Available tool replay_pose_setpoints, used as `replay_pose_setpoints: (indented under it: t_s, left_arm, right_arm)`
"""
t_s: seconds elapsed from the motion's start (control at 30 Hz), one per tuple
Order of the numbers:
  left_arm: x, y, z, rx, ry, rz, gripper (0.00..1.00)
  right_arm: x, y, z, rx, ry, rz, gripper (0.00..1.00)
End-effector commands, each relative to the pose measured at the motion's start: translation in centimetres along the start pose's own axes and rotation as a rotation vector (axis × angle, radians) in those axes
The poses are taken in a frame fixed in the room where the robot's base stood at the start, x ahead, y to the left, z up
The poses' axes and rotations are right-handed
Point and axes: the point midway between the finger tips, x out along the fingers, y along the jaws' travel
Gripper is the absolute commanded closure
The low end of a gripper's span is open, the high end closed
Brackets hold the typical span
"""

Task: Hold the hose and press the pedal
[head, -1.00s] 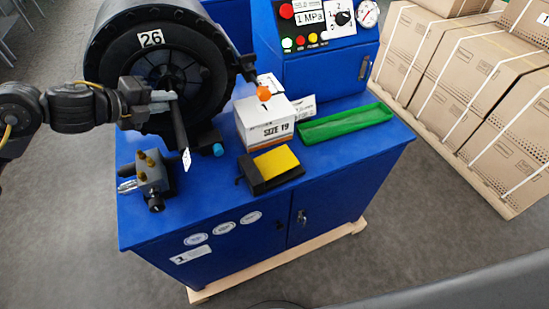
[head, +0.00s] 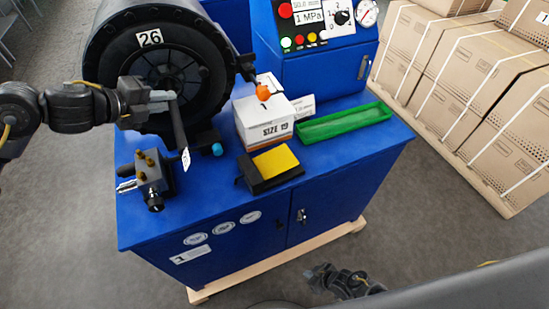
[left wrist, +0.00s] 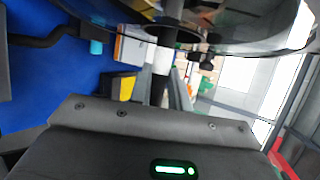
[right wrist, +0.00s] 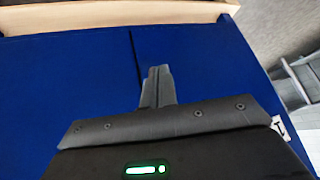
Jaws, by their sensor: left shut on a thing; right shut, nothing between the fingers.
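The black hose (head: 179,132) hangs at the front of the round black crimper (head: 150,65) marked 26, with a white tag at its lower end. My left gripper (head: 168,96) is shut on the hose near its upper part. The hose also shows in the left wrist view (left wrist: 160,88). The pedal (head: 272,166), a black block with a yellow top, sits on the blue bench top in front of the SIZE 19 box. My right gripper (head: 318,272) is low in front of the bench, well below the pedal. Its fingers (right wrist: 157,75) are shut and empty before the blue cabinet front.
A white SIZE 19 box (head: 265,123) stands behind the pedal, and a green tray (head: 345,123) lies to its right. A metal fitting block with brass knobs (head: 152,178) stands at the bench's left. Cardboard boxes (head: 460,90) stand at the right.

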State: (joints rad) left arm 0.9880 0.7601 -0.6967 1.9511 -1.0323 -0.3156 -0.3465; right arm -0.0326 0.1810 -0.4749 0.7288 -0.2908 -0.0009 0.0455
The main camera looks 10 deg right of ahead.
Motion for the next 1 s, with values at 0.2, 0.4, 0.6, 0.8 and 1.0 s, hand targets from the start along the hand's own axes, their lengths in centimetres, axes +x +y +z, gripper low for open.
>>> replay_pose_setpoints:
  t_s: [0.2, 0.4, 0.6, 0.8, 1.0]
  left_arm:
    - [-0.1, -0.1, 0.1, 0.001, -0.001, -0.003, 1.0]
    - [-0.1, -0.1, 0.1, 0.001, -0.001, -0.003, 1.0]
    - [-0.1, -0.1, 0.1, 0.001, -0.001, -0.003, 1.0]
    - [-0.1, -0.1, 0.1, 0.001, -0.001, -0.003, 1.0]
    - [-0.1, -0.1, 0.1, 0.001, -0.001, -0.003, 1.0]
  right_arm:
    - [-0.1, -0.1, -11.8, -0.2, 0.204, -0.186, 1.0]
    - [-3.5, -2.0, -21.6, -0.429, 0.353, -0.45, 1.0]
    - [-11.8, -3.0, -26.6, -0.655, 0.345, -0.827, 1.0]
    - [-21.6, -0.8, -27.4, -0.748, 0.145, -1.125, 1.0]
    - [-24.9, 0.1, -32.6, -1.097, -0.046, -1.133, 1.0]
